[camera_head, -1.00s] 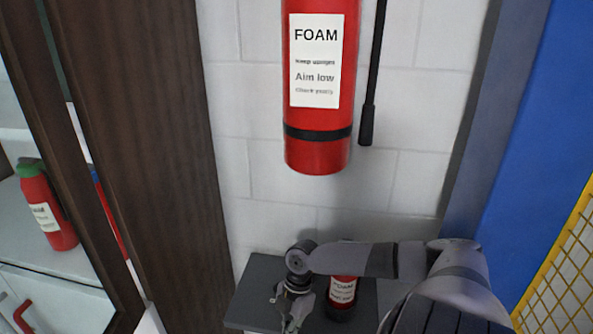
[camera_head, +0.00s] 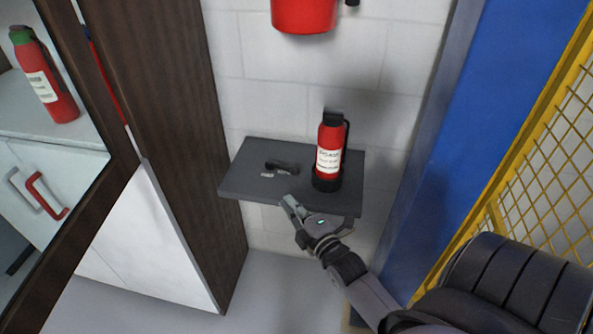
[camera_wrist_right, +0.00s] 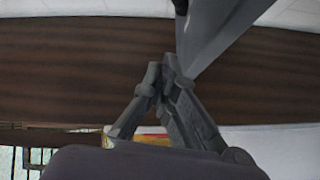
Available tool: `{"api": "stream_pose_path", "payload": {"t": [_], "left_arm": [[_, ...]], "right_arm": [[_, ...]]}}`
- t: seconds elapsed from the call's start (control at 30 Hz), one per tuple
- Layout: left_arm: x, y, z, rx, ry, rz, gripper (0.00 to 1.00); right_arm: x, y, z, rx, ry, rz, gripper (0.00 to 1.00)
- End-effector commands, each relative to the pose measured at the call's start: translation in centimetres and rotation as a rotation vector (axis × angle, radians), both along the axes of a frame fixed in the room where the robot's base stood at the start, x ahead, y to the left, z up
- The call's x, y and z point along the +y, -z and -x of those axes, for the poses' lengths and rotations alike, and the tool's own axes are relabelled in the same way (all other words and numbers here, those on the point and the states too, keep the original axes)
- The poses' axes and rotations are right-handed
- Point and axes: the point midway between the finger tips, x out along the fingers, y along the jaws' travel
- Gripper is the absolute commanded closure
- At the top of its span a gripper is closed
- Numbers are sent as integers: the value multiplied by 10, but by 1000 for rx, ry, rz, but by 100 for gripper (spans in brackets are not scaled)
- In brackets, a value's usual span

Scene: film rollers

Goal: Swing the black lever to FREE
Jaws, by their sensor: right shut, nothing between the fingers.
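The black lever (camera_head: 283,166) lies low on top of a dark grey wall shelf (camera_head: 240,186), left of a fire extinguisher. Two small pale labels sit just in front of it, too small to read, so I cannot tell which one it points at. My right gripper (camera_head: 290,204) is shut and empty, just in front of the shelf's front edge and below the lever in the picture. In the right wrist view its fingers (camera_wrist_right: 164,82) meet at the tips, and the lever does not show. My left gripper is not in view.
A red extinguisher (camera_head: 330,160) stands on the shelf, right of the lever. Another hangs on the wall (camera_head: 303,14) above. A dark wooden panel (camera_head: 185,130) stands at the left, and a yellow mesh fence (camera_head: 540,150) at the right.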

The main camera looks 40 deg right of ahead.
Motion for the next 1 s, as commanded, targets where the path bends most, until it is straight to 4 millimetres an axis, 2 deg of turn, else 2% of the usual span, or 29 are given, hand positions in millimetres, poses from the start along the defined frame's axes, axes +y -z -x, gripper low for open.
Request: {"api": "stream_pose_path", "payload": {"t": [0.17, 0.5, 0.7, 1.0], "left_arm": [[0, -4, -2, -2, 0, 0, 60], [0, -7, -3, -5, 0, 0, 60], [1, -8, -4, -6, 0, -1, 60], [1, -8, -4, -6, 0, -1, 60]], "right_arm": [[-3, -2, -27, -4, -1, -1, 100], [-10, 2, -99, -2, -2, -2, 100], [-39, 10, -100, 4, -4, 2, 100], [-49, 11, -101, 1, -3, -2, 100]]}}
